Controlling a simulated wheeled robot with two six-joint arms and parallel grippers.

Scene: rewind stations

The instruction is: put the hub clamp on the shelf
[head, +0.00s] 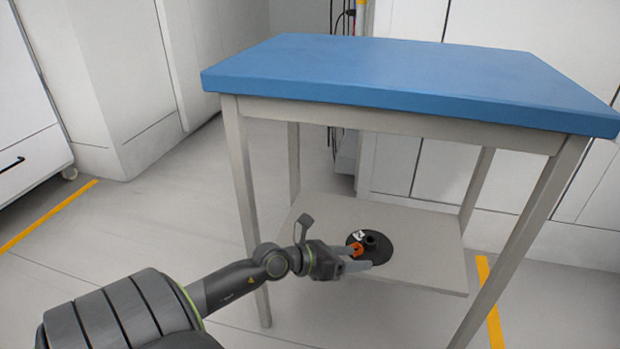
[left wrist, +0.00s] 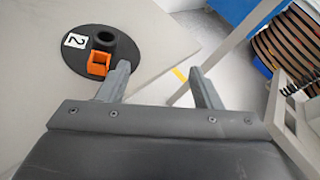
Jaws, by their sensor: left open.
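The hub clamp, a black round disc with a raised hub, a white label "2" and an orange part, lies flat on the shelf; its disc (head: 380,252) shows in the head view and also in the left wrist view (left wrist: 85,65). The shelf (head: 425,268) is the grey lower board of the blue-topped table. My left gripper (head: 360,258) is open beside the orange part (left wrist: 98,64), at the shelf's near left side. In the left wrist view, the gripper (left wrist: 159,75) has nothing between its fingers, and the orange part is just left of its left finger. My right gripper is out of view.
The blue tabletop (head: 410,85) overhangs the shelf. Grey table legs (head: 243,190) stand at its corners, one close to my left arm. A black-and-orange coil (left wrist: 288,45) shows in the left wrist view. Floor to the left is clear.

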